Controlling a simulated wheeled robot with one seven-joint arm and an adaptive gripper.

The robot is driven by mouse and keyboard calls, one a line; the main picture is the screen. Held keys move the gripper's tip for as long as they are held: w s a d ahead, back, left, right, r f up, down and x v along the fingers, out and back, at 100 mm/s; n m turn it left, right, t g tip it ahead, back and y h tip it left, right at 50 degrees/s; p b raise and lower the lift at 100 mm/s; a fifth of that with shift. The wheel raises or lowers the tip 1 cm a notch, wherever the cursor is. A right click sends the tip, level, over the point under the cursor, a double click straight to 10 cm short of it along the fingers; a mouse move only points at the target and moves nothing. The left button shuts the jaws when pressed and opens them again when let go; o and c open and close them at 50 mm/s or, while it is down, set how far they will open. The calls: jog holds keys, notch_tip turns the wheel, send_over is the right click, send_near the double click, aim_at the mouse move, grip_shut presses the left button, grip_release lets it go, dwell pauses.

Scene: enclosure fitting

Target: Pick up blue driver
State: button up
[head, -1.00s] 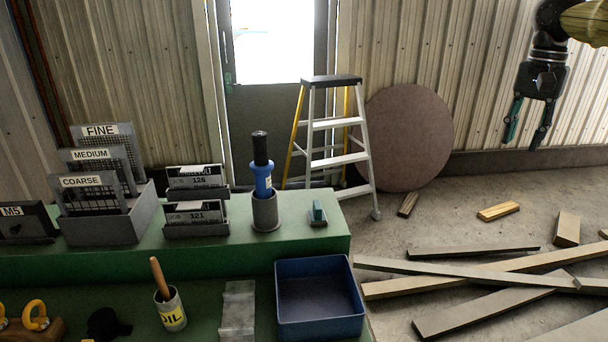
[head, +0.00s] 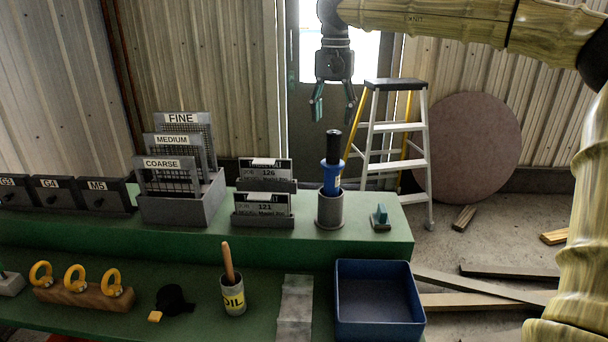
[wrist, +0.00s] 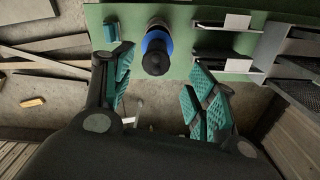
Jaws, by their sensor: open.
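The blue driver (head: 331,172) stands upright in a grey cup (head: 329,211) on the upper green shelf. Its black end points up and its lower part is hidden in the cup. My gripper (head: 333,112) is open and empty, pointing down just above the driver's black top in the head view. In the wrist view the driver (wrist: 156,52) shows from above, between the two teal-padded fingers (wrist: 160,88) and a little beyond their tips. I see no contact.
Label holders (head: 263,208) and a grey rack of screens (head: 181,206) stand left of the cup. A small teal block (head: 381,217) sits right of it. A stepladder (head: 397,127) stands behind.

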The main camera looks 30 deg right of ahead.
aim_at(332, 132)
notch_tip(332, 132, down, 5)
jog(key=shift+f+p, duration=0.15)
jog(key=shift+p, duration=0.4)
jog(key=shift+d+f+p, duration=0.15)
jog(key=shift+f+p, duration=0.4)
jog(key=shift+f, duration=0.75)
jog(key=shift+d+f+p, duration=0.1)
jog(key=shift+f+p, duration=0.4)
jog(key=shift+f, duration=0.8)
jog(key=shift+s, duration=0.1)
jog(key=shift+r, duration=0.1)
grip_shut()
